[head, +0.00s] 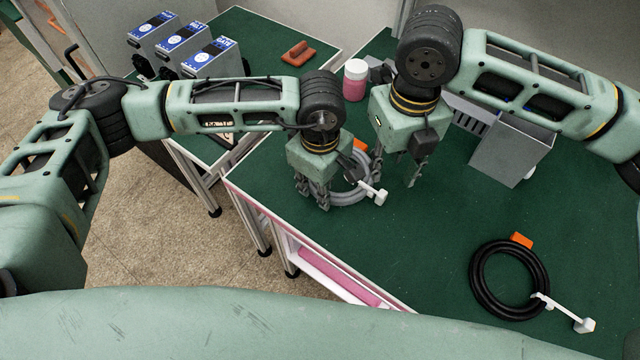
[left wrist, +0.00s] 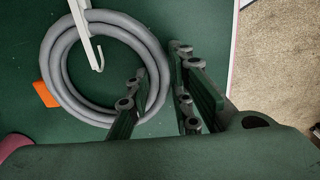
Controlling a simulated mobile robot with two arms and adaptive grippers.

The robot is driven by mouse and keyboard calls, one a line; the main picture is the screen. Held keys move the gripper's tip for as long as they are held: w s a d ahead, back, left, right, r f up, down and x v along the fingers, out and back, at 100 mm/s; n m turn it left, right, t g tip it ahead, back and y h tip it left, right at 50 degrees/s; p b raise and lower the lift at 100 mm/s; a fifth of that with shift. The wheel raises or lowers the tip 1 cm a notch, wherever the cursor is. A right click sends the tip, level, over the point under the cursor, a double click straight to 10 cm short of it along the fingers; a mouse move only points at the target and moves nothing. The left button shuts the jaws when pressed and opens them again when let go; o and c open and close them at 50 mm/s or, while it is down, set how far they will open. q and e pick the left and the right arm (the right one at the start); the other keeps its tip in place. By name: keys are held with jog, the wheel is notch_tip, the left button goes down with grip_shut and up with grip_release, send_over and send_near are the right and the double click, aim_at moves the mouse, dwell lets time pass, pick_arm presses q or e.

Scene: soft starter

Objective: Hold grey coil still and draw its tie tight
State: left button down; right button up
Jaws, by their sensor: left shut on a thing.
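The grey coil (head: 350,197) lies flat on the green table, partly hidden behind my left gripper. Its white tie (head: 379,194) sticks out at the coil's right side. In the left wrist view the coil (left wrist: 60,75) shows as several round turns, with the white tie (left wrist: 87,32) across its top and an orange tag (left wrist: 44,94) at its left. My left gripper (head: 312,194) is shut on the coil's side; its fingers also show in the left wrist view (left wrist: 162,75). My right gripper (head: 396,170) is open and empty, above and behind the tie, apart from it.
A black coil (head: 474,288) with its own white tie (head: 568,313) and orange tag (head: 521,240) lies at front right. A grey metal box (head: 510,152) and a pink jar (head: 355,82) stand behind. Blue-labelled units (head: 207,58) stand on the left table. Table between the coils is clear.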

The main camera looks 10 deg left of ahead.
aim_at(367, 183)
jog(key=c, duration=0.4)
jog(key=shift+a+m, duration=0.1)
jog(key=shift+m, duration=0.5)
jog(key=shift+c, duration=0.7)
jog(key=m, duration=0.3)
jog(key=shift+a+y, duration=0.25)
jog(key=shift+y, duration=0.05)
grip_shut()
jog(key=w+f+m+y, duration=0.1)
jog(key=f+m, duration=0.2)
jog(key=m, duration=0.5)
jog(key=w+a+f+m+t+y, duration=0.1)
jog(key=f+m, duration=0.1)
jog(key=m, duration=0.6)
jog(key=w+a+f+m, duration=0.1)
jog(key=f+m, duration=0.2)
jog(key=m, duration=0.5)
jog(key=shift+w+a+f+m+t+y, duration=0.1)
jog(key=shift+w+f+m+t+y, duration=0.1)
jog(key=shift+f+m+t+y, duration=0.15)
